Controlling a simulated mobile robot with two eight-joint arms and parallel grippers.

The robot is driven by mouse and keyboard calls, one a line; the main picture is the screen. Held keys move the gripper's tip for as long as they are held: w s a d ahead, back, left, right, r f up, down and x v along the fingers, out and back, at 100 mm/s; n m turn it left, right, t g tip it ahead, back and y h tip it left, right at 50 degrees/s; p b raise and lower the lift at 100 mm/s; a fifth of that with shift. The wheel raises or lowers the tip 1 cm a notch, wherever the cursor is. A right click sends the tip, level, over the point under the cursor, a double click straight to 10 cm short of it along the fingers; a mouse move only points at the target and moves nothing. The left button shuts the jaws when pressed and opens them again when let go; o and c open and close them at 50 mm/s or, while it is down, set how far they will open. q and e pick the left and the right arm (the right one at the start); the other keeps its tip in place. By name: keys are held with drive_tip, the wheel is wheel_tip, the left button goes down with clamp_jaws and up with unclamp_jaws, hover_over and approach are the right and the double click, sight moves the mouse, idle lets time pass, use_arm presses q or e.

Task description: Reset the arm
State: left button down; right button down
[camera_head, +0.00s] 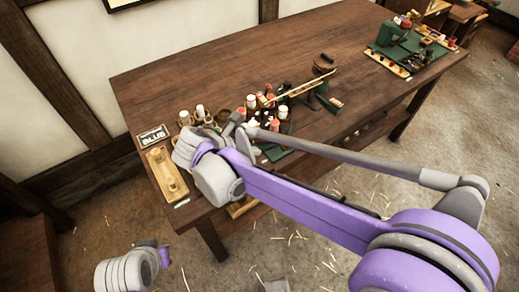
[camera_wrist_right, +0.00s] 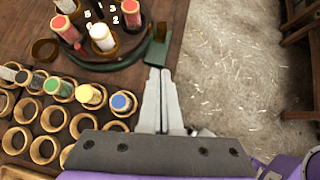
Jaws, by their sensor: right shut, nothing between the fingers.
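My right gripper (camera_wrist_right: 160,72) is shut with nothing between its fingers in the right wrist view. Its fingertips point towards the rim of a round green-edged stand (camera_wrist_right: 110,66); I cannot tell whether they touch. In the head view my purple and grey right arm reaches over the table from the right, and the wrist hides most of the gripper. Part of my left arm shows at the bottom left of the head view, off the table's front, without its fingers.
The wooden table (camera_head: 200,85) carries spools and a wooden holder with rings (camera_wrist_right: 45,150). Red spools (camera_wrist_right: 131,12) and a white spool (camera_wrist_right: 102,38) stand on the round stand. The table's back left is clear.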

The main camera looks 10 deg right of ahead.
idle(0.6)
drive_tip(key=s+d+m+y+p, duration=0.2)
drive_tip(key=s+d+m+y, duration=0.2)
drive_tip(key=s+m, duration=0.4)
drive_tip(key=s+d+m+t+y+p, duration=0.1)
drive_tip(key=s+d+m+y+p, duration=0.2)
drive_tip(key=s+m, duration=0.6)
drive_tip(key=d+m, duration=0.1)
drive_tip(key=m, duration=0.5)
drive_tip(key=shift+s+f+m+y+p, duration=0.15)
drive_tip(key=shift+f+m+y+p, duration=0.05)
drive_tip(key=shift+m+y+p, duration=0.2)
